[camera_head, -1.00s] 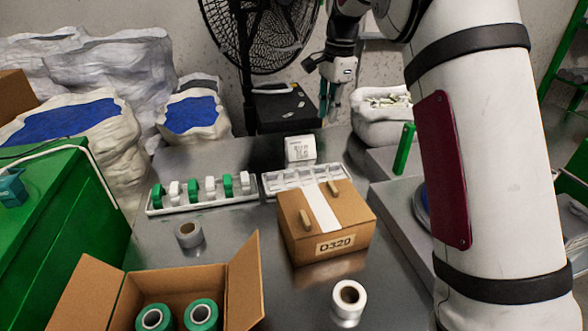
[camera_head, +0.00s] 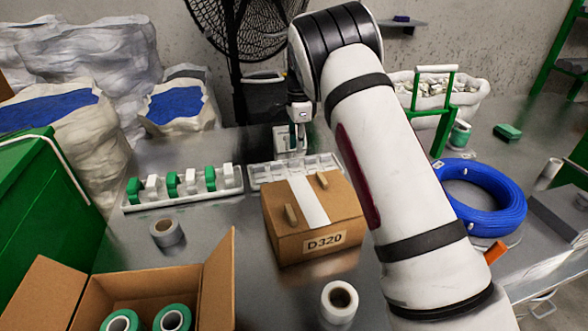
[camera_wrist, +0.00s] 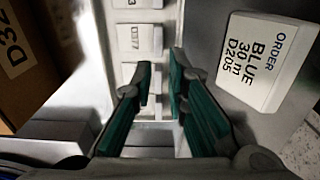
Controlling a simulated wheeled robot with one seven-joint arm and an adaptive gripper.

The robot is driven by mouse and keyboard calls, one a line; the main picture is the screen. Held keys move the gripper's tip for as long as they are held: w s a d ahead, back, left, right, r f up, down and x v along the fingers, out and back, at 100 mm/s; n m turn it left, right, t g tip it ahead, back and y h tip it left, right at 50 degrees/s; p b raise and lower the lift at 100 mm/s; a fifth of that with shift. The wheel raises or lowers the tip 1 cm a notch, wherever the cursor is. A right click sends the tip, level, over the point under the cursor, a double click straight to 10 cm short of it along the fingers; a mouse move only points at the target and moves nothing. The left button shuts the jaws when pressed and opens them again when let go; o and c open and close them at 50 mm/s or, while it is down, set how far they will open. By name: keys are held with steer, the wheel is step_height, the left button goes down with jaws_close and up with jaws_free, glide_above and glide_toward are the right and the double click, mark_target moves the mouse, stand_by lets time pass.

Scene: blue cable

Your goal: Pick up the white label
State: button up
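A white block (camera_wrist: 266,62) with black and blue print, "ORDER BLUE 30 m D205", is at the right of the wrist view, to the right of my fingers. In the head view a white block (camera_head: 282,140) shows behind the gripper, partly hidden. A row of small white labels (camera_wrist: 139,41), one printed "D377", runs along a pale tray at the top middle of the wrist view. My gripper (camera_wrist: 160,78) is open, its green-padded fingers apart over the row, with nothing seen gripped. In the head view my gripper (camera_head: 298,118) points down behind the pale tray (camera_head: 262,178).
A closed carton marked D320 (camera_head: 325,240) stands in front of the tray. A rack of green and white pieces (camera_head: 225,190) is to its left. A blue cable coil (camera_head: 480,197) lies right of my arm. White tape (camera_head: 339,302) and grey tape (camera_head: 166,232) stand nearer.

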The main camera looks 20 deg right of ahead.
mark_target(297, 160)
steer(key=f, duration=0.2)
steer(key=f+b, duration=0.1)
steer(key=f, duration=0.2)
steer(key=shift+s+a+f, duration=0.1)
steer(key=shift+a+f, duration=0.1)
steer(key=shift+f, duration=0.1)
jaws_close()
